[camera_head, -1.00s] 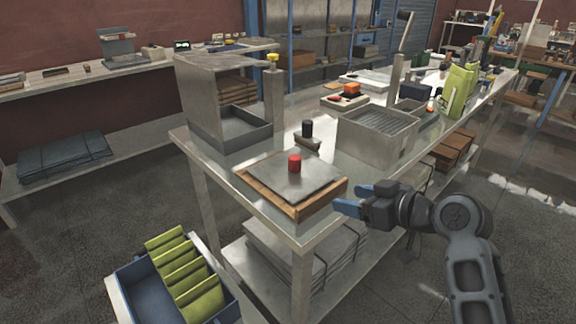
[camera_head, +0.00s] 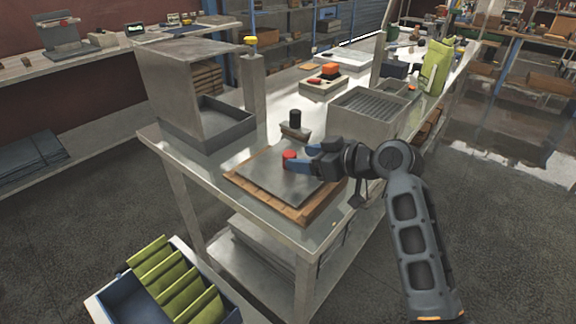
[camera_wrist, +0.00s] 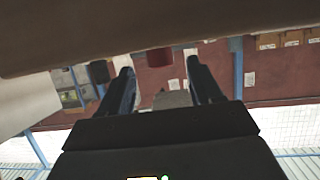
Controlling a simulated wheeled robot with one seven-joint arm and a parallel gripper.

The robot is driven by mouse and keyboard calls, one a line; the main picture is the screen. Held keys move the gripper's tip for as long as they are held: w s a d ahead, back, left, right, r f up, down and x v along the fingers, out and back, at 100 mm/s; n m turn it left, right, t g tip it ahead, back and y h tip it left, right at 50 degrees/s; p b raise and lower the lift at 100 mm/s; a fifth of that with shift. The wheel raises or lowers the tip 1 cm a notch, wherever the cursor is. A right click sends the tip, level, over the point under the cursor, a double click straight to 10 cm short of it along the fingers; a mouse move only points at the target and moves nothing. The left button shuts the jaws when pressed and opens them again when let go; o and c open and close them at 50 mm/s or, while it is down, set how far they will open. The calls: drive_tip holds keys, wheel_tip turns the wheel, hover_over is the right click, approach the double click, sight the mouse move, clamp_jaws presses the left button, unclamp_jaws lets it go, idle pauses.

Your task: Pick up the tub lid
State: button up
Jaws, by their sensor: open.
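The tub lid (camera_head: 275,178) is a flat grey metal plate with a short red knob (camera_head: 289,155) on top. It lies flat on a shallow wooden tub (camera_head: 300,211) at the near corner of the metal table. My gripper (camera_head: 292,160) is open, its blue fingers level and low over the lid, with the tips at the knob. I cannot tell whether the knob is inside the jaws or just beyond the tips.
A black knob (camera_head: 295,119) on a small block stands behind the lid. A metal hood with a tray (camera_head: 215,128) is to the left, a grated metal box (camera_head: 366,117) to the right. A blue bin (camera_head: 117,300) with green packs stands on the near left.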

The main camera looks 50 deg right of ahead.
sight(294, 156)
drive_tip(key=shift+p+x, duration=0.35)
drive_tip(key=shift+x, duration=1.6)
drive_tip(key=shift+f, duration=0.15)
drive_tip(key=shift+c, duration=0.3)
drive_tip(key=shift+s, duration=0.1)
clamp_jaws()
